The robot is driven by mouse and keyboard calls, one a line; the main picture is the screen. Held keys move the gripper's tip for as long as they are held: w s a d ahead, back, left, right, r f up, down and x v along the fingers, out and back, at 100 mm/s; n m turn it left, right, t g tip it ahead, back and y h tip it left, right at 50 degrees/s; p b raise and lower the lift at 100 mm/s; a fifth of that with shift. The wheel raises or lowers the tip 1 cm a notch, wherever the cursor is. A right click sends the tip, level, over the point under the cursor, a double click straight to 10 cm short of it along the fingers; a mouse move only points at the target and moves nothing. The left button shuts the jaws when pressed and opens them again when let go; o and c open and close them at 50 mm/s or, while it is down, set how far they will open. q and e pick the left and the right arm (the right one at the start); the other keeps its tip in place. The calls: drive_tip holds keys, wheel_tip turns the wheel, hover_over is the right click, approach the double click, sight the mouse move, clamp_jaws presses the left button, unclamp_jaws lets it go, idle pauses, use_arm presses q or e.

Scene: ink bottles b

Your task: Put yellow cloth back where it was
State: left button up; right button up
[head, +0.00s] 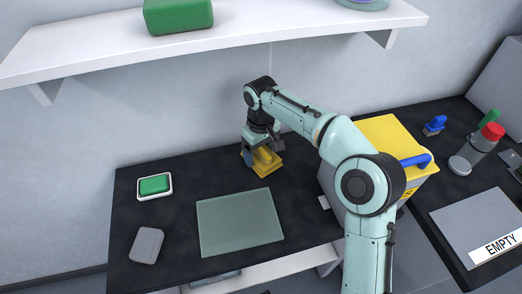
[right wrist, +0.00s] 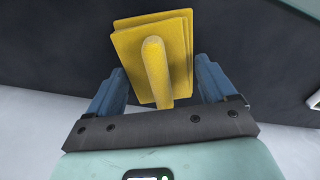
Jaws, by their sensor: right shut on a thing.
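The yellow cloth (head: 267,164) looks like a small folded stack with a raised ridge on top. It is at the back middle of the dark counter (head: 215,180), near the wall. My right gripper (head: 258,155) is over it, pointing down. In the right wrist view the cloth (right wrist: 178,48) lies between the blue fingers of the right gripper (right wrist: 158,80), which is shut on it. I cannot tell whether the cloth touches the counter. My left gripper is not in view.
A glass board (head: 240,222) lies in front of the cloth. A green sponge in a white dish (head: 142,194) and a grey block (head: 147,245) are left. A yellow-lidded bin (head: 385,130) with a blue handle stands right, beside my arm. A white shelf (head: 100,55) overhangs the back.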

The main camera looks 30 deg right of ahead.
sight(261, 149)
drive_tip(key=shift+f, duration=0.1)
drive_tip(key=o, duration=0.8)
wheel_tip(261, 149, up, 6)
drive_tip(key=shift+r+p, duration=0.25)
drive_tip(key=shift+p, duration=0.7)
drive_tip(key=shift+r, duration=0.7)
